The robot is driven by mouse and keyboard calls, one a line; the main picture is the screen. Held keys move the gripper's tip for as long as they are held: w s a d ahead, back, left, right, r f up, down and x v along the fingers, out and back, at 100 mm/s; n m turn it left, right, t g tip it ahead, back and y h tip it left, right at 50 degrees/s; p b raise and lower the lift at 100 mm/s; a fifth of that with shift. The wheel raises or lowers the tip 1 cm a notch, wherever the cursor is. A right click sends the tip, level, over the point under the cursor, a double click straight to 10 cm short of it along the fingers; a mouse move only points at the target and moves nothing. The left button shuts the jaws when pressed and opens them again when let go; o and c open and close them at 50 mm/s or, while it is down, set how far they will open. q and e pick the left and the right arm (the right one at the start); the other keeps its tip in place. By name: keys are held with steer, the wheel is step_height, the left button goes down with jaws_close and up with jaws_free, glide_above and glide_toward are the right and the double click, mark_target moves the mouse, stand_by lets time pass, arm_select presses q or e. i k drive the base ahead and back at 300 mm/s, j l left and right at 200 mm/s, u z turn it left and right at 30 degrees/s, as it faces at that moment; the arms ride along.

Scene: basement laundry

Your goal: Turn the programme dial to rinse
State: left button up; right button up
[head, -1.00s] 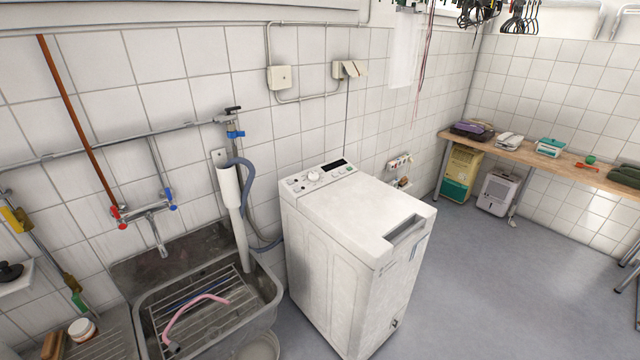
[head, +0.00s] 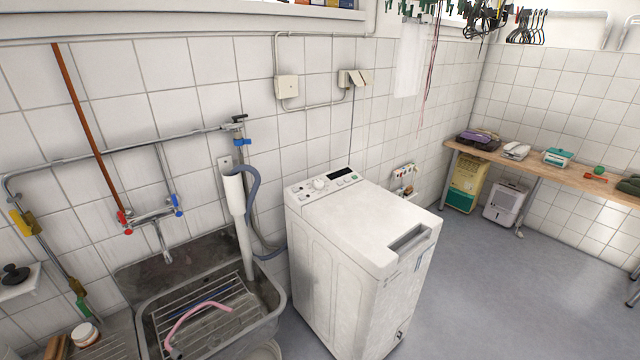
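The programme dial (head: 320,183) is a small round white knob on the control panel (head: 338,181) at the back of the washing machine's top. Its pointer and markings are too small to read. The white top-loading washing machine (head: 350,270) stands upright in the middle of the head view, with its lid (head: 362,215) shut. A dark display (head: 341,174) and several small buttons sit to the right of the dial. Neither of my grippers shows in this view.
A grey sink (head: 262,305) with a rack and pink hose (head: 195,312) stands left of the machine. A drain hose (head: 250,200) runs between them. A wooden bench (head: 540,170) with items stands at the back right. The floor (head: 480,290) right of the machine is clear.

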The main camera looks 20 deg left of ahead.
mark_target(318, 184)
steer(key=i+l+z, duration=0.35)
steer(key=l, duration=0.15)
steer(key=i+l+z, duration=0.75)
steer(key=i, duration=0.35)
steer(key=i+l+z, duration=0.15)
steer(key=i, duration=0.35)
steer(key=i+u, duration=0.1)
steer(key=i, duration=0.7)
steer(key=i+u, duration=0.45)
steer(key=i, duration=0.35)
steer(key=i+u, duration=0.4)
steer(key=i+l+u, duration=0.1)
steer(key=i+u, duration=0.2)
steer(key=u, duration=0.15)
steer(key=i+u, duration=0.2)
steer(key=u, duration=0.25)
steer(key=i+u, duration=0.25)
steer(key=u, duration=0.2)
steer(key=i+u, duration=0.2)
steer(key=u, duration=0.25)
steer(key=i+u, duration=0.2)
steer(key=u, duration=0.2)
